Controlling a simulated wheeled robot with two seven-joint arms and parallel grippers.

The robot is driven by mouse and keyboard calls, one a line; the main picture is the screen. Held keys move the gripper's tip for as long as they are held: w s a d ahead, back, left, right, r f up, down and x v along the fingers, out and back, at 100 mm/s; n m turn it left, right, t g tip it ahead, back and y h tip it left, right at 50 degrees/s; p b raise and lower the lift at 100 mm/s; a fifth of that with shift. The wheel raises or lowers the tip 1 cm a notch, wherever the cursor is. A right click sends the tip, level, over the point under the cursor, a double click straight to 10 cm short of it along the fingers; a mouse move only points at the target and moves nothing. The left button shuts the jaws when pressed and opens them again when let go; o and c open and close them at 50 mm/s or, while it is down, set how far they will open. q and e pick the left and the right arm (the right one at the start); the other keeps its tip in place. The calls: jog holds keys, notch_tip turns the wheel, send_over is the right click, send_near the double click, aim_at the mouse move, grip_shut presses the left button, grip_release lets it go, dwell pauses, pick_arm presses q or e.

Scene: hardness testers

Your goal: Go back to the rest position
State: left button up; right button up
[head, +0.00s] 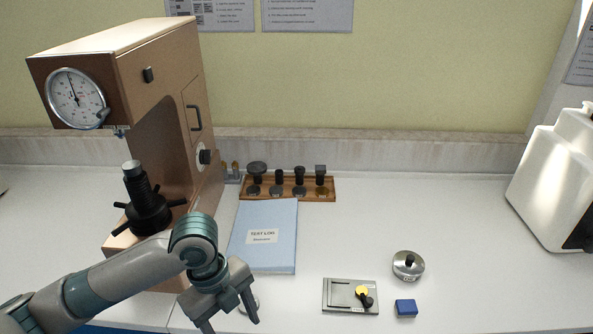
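My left arm comes in from the left, and my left gripper (229,320) points down near the front of the bench. Its two fingers are spread apart, with nothing visible between them. It is in front of the blue test log (268,222) and to the right of the hardness tester's base. My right gripper is not in view.
The tan hardness tester (158,95) stands at left. A wooden rack (327,193) holds several dark fittings at the back. A grey plate (340,296), a blue block (406,308) and a silver round weight (408,265) lie front right. A white machine (560,180) stands far right.

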pick_arm(q)
jog(key=s+d+f+n+t+h, duration=0.35)
jog(key=s+d+f+n, duration=0.2)
jog(key=f+n, duration=0.4)
jog(key=s+a+f+n+t+y, duration=0.1)
jog(key=s+a+f+n+y, duration=0.25)
jog(key=s+a+n, duration=0.4)
jog(key=s+a+f+n+y, duration=0.2)
jog(key=s+a+f+n, duration=0.2)
jog(key=s+a+n, duration=0.3)
notch_tip(320, 180, down, 27)
jog(key=g, duration=0.1)
jog(key=s+a+f, duration=0.2)
jog(key=s+f, duration=0.6)
jog(key=f, duration=0.1)
jog(key=s+a+f+g, duration=0.1)
jog(key=s+a+f, duration=0.1)
jog(key=s+f, duration=0.7)
jog(key=shift+f, duration=0.15)
